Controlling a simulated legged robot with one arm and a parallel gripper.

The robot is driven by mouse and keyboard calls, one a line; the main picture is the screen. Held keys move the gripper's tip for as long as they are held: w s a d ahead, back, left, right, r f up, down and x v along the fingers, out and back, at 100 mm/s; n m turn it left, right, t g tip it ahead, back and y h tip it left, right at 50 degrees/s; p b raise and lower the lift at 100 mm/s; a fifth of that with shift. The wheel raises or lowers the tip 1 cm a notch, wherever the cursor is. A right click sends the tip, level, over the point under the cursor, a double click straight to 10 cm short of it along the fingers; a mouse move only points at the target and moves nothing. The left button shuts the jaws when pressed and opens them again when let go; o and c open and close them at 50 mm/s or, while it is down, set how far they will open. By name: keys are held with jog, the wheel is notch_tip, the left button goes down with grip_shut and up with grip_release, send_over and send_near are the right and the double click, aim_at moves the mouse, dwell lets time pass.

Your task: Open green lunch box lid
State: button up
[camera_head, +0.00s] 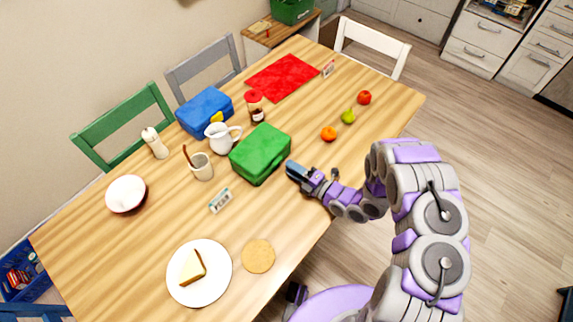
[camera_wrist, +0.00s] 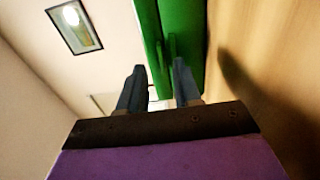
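The green lunch box (camera_head: 260,153) lies on the wooden table near its middle, with its lid shut. My gripper (camera_head: 290,166) is close to the box's right side, low over the table. The green side of the box (camera_wrist: 178,45) fills the top middle there, and a small raised green part, perhaps a latch or handle, shows near the fingertips. I cannot tell whether the fingers touch the box.
A white pitcher (camera_head: 222,138), a mug (camera_head: 201,168) and a blue lunch box (camera_head: 204,112) stand left of the green box. A jar (camera_head: 255,106) is behind it. An orange (camera_head: 328,134) lies to its right.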

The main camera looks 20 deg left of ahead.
aim_at(275, 161)
jog(key=x, duration=0.4)
jog(key=shift+s+a+f, duration=0.25)
jog(key=shift+a, duration=0.2)
jog(key=shift+d+r, duration=0.25)
jog(key=shift+d, duration=0.5)
jog(key=shift+a, duration=0.1)
jog(key=c, duration=0.3)
jog(key=shift+a+f, duration=0.15)
jog(key=shift+a, duration=0.35)
grip_shut()
jog(key=shift+d, duration=0.35)
jog(key=shift+a, duration=0.1)
